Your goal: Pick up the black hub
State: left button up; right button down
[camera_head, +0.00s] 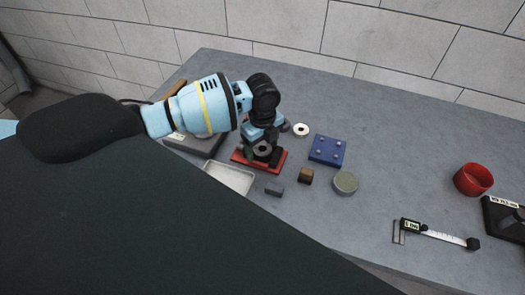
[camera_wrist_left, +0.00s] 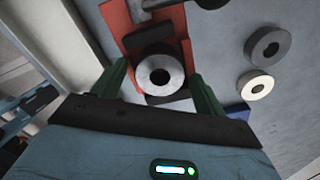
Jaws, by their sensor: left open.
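A round hub with a centre hole (camera_head: 262,149) sits on a red base (camera_head: 242,157); it looks dark in the head view and greyer in the wrist view (camera_wrist_left: 160,74). A dark grey ring-shaped part (camera_wrist_left: 270,47) lies on the table to its right, beside a white ring (camera_wrist_left: 256,85); I cannot tell for sure which part the task calls the black hub. My left gripper (camera_wrist_left: 162,84) is open, its green fingers on either side of the hub on the red base, with no grip visible. My right gripper is not in view.
A pale tray (camera_head: 230,178) is in front. A red cup (camera_head: 473,179) and a caliper (camera_head: 434,235) lie far right.

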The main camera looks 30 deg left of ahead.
pick_arm(q)
jog(key=shift+c, duration=0.3)
jog(key=c, duration=1.2)
jog(key=shift+r, duration=0.1)
jog(key=shift+c, duration=0.5)
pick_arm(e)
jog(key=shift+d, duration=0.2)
pick_arm(q)
jog(key=shift+r, duration=0.15)
